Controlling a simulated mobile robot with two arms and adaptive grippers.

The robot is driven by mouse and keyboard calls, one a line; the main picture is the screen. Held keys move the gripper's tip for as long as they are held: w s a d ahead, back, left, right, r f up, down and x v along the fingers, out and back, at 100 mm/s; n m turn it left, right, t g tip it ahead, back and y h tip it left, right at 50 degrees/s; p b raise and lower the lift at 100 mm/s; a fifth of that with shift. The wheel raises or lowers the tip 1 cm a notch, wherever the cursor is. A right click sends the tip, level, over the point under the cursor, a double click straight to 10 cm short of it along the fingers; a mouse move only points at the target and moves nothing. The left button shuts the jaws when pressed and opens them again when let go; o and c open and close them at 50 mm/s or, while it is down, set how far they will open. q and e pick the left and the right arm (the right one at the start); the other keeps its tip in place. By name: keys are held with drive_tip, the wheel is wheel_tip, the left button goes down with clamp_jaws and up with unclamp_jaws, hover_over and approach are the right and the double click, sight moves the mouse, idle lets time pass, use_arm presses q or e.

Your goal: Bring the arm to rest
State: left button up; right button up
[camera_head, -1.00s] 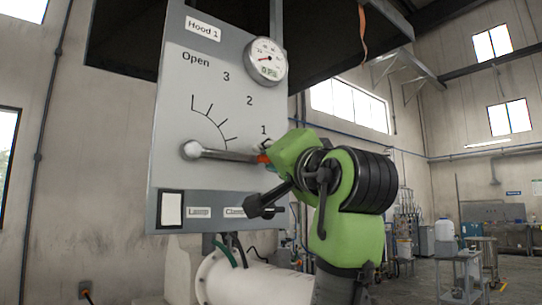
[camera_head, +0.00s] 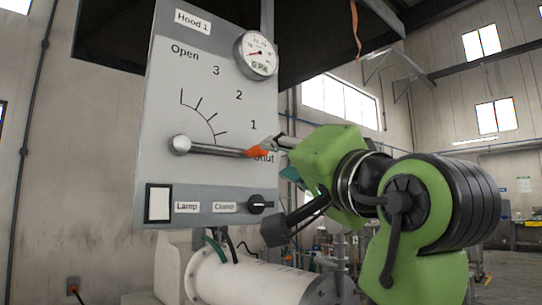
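A grey control panel (camera_head: 160,110) marked "Hood 1" stands left of centre. Its lever (camera_head: 215,149) runs from a round pivot (camera_head: 180,145) nearly level to the right, with its orange end (camera_head: 257,152) beside the word "Shut".
A round gauge (camera_head: 256,55) sits at the panel's top right. Below are a white lamp switch (camera_head: 158,203) and a black clamp knob (camera_head: 260,204). A white pipe (camera_head: 245,280) lies under the panel. A dark hood (camera_head: 320,35) hangs above.

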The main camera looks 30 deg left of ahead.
use_arm(q)
drive_tip(key=shift+s+d+f, duration=0.25)
drive_tip(key=shift+s+d, duration=0.1)
drive_tip(key=shift+d, duration=0.05)
